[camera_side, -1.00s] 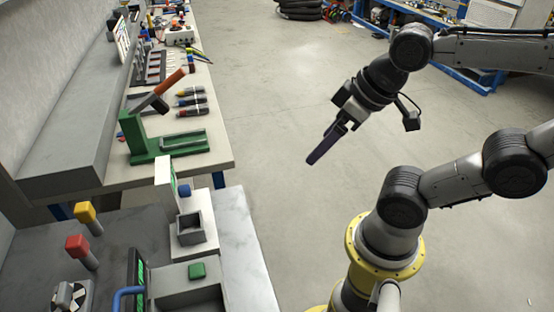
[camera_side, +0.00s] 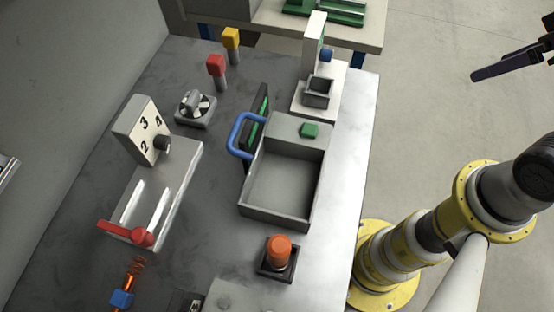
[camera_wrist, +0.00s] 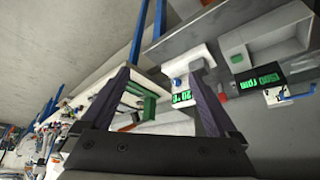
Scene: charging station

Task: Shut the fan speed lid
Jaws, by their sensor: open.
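The fan speed lid (camera_side: 256,122) is a dark panel with green digits and a blue handle (camera_side: 236,135). It stands upright, open, at the left edge of a grey box (camera_side: 318,180) whose compartment is uncovered and looks empty. In the wrist view the lid (camera_wrist: 262,79) shows a green rpm reading, beside the grey box (camera_wrist: 275,38). My gripper (camera_side: 476,75) hangs at the upper right of the side view, over the floor, well apart from the lid. In the wrist view its two dark fingers (camera_wrist: 160,72) are spread with nothing held between them.
A white unit with a small cup (camera_side: 318,92) stands behind the box. An orange button (camera_side: 279,252) is in front, a red-handled slider unit (camera_side: 150,190) at left. Red (camera_side: 216,66) and yellow (camera_side: 231,40) knobs and a dial (camera_side: 194,107) stand behind-left.

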